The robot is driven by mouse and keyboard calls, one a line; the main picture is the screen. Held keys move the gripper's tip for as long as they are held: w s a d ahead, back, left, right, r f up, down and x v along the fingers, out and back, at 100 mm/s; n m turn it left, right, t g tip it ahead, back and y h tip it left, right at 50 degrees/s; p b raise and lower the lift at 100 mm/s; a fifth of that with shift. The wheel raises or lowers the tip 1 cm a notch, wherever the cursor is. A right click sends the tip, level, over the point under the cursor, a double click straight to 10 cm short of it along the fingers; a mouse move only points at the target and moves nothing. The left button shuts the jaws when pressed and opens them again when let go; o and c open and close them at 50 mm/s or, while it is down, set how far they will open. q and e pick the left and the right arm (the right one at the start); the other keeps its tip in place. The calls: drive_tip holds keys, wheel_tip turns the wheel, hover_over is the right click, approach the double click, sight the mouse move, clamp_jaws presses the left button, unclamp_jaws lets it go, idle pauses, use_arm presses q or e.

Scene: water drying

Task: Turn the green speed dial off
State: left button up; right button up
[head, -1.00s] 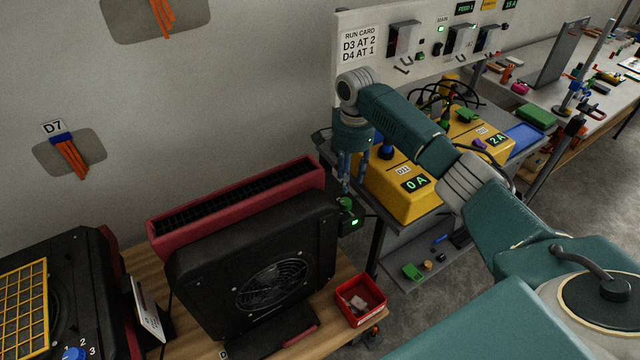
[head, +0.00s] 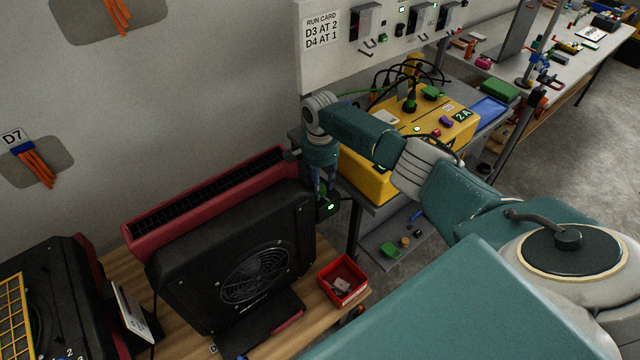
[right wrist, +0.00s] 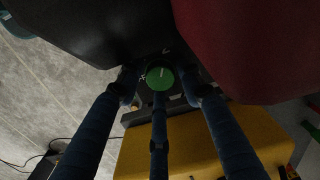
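The green speed dial (right wrist: 160,77) is a round knob with a pale pointer line, seen nearly face-on in the right wrist view. It sits at the side of a black and red blower (head: 225,250); in the head view it is mostly hidden behind my fingers, beside a lit green lamp (head: 331,207). My right gripper (head: 323,188) points down at the dial. In the wrist view its blue fingers (right wrist: 162,92) are spread around the dial, with gaps visible at the left and right. I cannot tell whether the middle finger touches it. My left gripper is not in view.
A yellow box (head: 365,180) with a 2A display stands right behind my right arm. A red bin (head: 343,280) sits on the wooden bench by the blower. A second black unit (head: 75,285) is at left. A white panel (head: 345,60) reads "D3 AT 2, D4 AT 1".

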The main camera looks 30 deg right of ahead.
drive_tip(key=c, duration=0.9)
drive_tip(key=shift+o, duration=0.2)
drive_tip(key=n+p, duration=0.1)
drive_tip(key=n, duration=0.3)
drive_tip(key=shift+n, duration=0.3)
drive_tip(key=n, duration=0.5)
drive_tip(key=shift+n+p, duration=0.3)
drive_tip(key=shift+p, duration=0.05)
